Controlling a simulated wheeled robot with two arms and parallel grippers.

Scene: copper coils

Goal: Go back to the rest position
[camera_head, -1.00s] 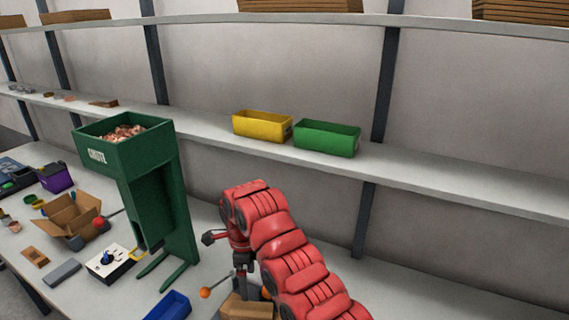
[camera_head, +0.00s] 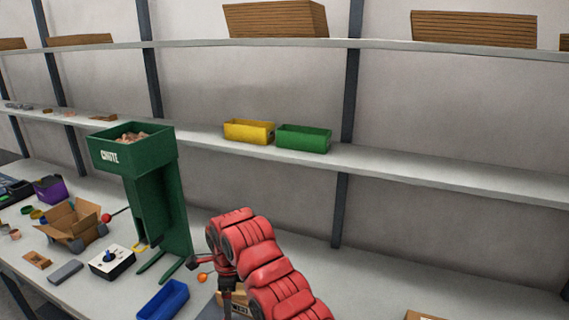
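My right arm (camera_head: 262,268), red and segmented, comes in from the bottom and bends over the bench. Its dark wrist and gripper (camera_head: 227,285) point down in front of a cardboard box, right of the blue bin. The fingertips are not clear, so I cannot tell whether it is open or shut. My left gripper is not in view. The green chute (camera_head: 165,200) stands upright on the bench, with copper-coloured pieces (camera_head: 128,139) in its top hopper.
The blue bin (camera_head: 163,299), control box with blue knob (camera_head: 111,262) and open cardboard box (camera_head: 75,224) lie left of my arm. Yellow (camera_head: 249,132) and green (camera_head: 303,139) bins stand on the shelf behind. The bench right of my arm looks mostly clear.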

